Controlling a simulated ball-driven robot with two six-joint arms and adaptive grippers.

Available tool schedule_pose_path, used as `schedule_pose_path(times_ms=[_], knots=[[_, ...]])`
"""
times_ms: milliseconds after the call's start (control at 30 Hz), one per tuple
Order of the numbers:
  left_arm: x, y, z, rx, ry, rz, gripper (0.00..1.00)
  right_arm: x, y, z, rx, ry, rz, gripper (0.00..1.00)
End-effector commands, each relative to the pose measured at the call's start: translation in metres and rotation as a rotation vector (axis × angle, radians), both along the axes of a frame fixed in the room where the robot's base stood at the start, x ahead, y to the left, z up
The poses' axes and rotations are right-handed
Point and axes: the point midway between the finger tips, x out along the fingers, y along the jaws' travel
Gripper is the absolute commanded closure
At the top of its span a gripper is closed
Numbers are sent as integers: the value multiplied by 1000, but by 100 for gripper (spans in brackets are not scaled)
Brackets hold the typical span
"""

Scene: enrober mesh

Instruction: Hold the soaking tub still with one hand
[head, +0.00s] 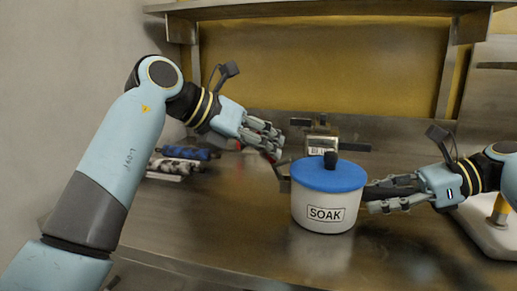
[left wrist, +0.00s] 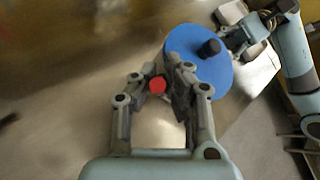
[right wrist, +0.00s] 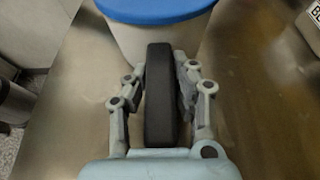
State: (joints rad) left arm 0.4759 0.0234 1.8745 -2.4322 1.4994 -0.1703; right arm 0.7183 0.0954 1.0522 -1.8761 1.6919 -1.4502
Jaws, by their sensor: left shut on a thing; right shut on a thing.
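The soaking tub (head: 325,214) is white with a "SOAK" label and stands upright on the steel bench. Its blue lid (head: 325,173) is on, with a black knob (head: 330,159). My right gripper (head: 372,197) is shut on the black bar handle (right wrist: 159,95) at the tub's right side. My left gripper (head: 275,147) is above and left of the tub, near the lid's edge. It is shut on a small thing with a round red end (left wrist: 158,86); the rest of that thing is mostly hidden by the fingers.
A labelled metal device (head: 322,146) with dark side bars stands behind the tub. Dark and blue rolls (head: 187,152) lie at the back left. A white tray (head: 488,234) stands at the right. A shelf (head: 320,8) runs overhead. The bench front left is clear.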

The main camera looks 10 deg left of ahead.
Motion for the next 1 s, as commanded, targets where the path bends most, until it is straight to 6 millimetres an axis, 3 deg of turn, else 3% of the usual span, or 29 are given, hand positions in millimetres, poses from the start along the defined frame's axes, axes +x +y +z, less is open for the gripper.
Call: schedule_pose_path(times_ms=[400,900,933,1000], knots=[[0,-12,0,176,11,3,100,0,0,0,1,1,2,100],[0,-11,0,196,14,5,100,0,0,-1,0,0,1,100],[0,-11,0,197,14,5,90,0,0,-1,0,0,1,100],[0,-12,0,195,13,5,81,0,0,-1,0,0,1,100]])
